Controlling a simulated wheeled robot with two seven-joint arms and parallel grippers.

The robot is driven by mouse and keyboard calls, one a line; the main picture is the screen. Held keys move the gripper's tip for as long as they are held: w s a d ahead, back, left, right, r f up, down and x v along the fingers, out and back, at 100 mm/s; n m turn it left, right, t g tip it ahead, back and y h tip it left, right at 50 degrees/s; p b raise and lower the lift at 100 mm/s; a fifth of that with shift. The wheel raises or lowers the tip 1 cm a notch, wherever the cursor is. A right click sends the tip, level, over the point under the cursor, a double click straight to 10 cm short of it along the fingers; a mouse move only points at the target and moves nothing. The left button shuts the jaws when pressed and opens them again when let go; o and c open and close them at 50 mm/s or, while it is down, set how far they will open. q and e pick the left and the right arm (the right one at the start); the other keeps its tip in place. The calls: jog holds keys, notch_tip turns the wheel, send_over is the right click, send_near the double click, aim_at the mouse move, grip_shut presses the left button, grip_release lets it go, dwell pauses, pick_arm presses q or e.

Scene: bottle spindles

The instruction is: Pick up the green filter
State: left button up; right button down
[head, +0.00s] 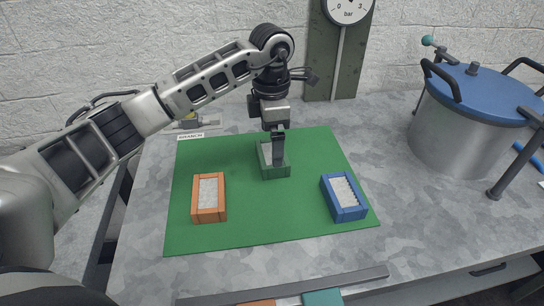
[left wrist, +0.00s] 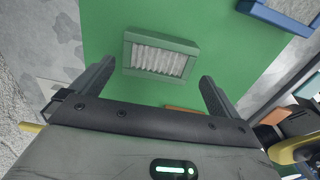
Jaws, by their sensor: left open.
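The green filter (head: 276,174) is a green rectangular frame lying on the green mat (head: 240,235), behind the orange and blue filters. In the left wrist view the green filter (left wrist: 160,57) shows its white pleated middle and lies ahead of and between the two fingers. My left gripper (head: 274,152) points down over the green filter and hides part of it in the head view. In the left wrist view the gripper (left wrist: 155,74) is open and its fingers are apart with nothing between them. The exact height gap to the filter is hard to tell. My right gripper is not in view.
An orange filter (head: 209,198) lies at the front left of the mat, and a blue filter (head: 343,197) at the front right. A steel pot with a blue lid (head: 470,130) stands at right. A pressure gauge (head: 348,10) is on the back wall. The mat's front strip is clear.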

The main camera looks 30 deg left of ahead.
aim_at(263, 147)
pick_arm(q)
notch_tip(263, 147, down, 5)
jog(key=shift+w+r, duration=0.1)
jog(key=shift+w, duration=0.05)
jog(key=c, duration=0.7)
